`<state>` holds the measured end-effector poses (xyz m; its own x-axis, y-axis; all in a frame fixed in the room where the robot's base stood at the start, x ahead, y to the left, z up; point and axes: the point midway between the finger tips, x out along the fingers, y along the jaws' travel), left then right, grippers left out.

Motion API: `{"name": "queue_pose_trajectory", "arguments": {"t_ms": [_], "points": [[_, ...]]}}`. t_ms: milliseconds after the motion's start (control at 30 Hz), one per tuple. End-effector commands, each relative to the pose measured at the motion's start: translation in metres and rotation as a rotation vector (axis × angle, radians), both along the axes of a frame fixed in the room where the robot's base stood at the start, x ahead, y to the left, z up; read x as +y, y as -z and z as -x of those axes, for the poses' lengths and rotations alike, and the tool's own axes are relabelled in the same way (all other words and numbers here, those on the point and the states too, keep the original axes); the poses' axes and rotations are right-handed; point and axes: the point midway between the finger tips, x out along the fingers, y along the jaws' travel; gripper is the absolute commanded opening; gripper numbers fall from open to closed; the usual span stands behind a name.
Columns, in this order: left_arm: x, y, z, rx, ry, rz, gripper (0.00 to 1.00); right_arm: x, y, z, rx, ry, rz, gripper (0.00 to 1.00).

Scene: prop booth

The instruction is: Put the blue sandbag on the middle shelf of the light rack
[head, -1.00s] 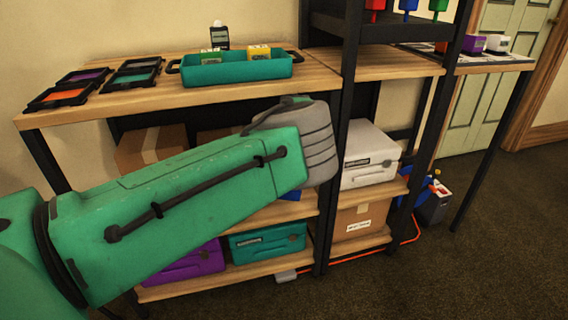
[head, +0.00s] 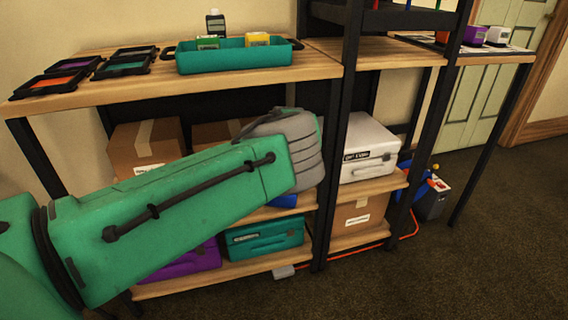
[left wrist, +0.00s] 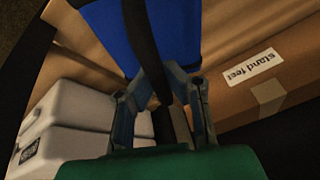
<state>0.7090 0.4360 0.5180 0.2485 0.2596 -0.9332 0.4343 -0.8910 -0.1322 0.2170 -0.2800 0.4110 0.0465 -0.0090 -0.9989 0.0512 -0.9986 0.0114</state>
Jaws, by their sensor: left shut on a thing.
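The blue sandbag (left wrist: 165,35) hangs by its black strap (left wrist: 140,35) at my left gripper (left wrist: 163,88), which is shut on it in the left wrist view. In the head view my left arm hides the gripper. Only a small blue patch, probably the sandbag (head: 284,200), shows under the arm at the middle shelf (head: 296,208) of the rack. I cannot tell whether the bag touches the shelf. My right gripper is out of view.
A white case (head: 366,150) stands to the right and cardboard boxes (head: 145,143) to the left on the middle level. Teal (head: 264,237) and purple (head: 190,262) cases fill the bottom shelf. A teal tray (head: 235,59) sits on top. A dark post (head: 335,150) divides the bays.

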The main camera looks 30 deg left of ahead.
Motion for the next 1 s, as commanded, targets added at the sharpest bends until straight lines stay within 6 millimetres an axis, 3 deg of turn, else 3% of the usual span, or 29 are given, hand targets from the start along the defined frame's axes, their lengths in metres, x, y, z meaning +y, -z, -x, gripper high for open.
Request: {"name": "queue_pose_trajectory", "arguments": {"t_ms": [667, 767, 1000], "points": [[0.0009, 0.0029, -0.0018, -0.004, 0.001, -0.005, 0.00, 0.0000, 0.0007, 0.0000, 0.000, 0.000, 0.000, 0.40], [0.0007, 0.0027, -0.0020, -0.005, 0.001, -0.004, 0.31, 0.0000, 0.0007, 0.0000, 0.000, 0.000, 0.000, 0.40], [-0.0001, 0.0053, -0.0013, -0.001, 0.001, -0.002, 0.31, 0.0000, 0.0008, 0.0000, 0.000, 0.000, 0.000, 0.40]]}}
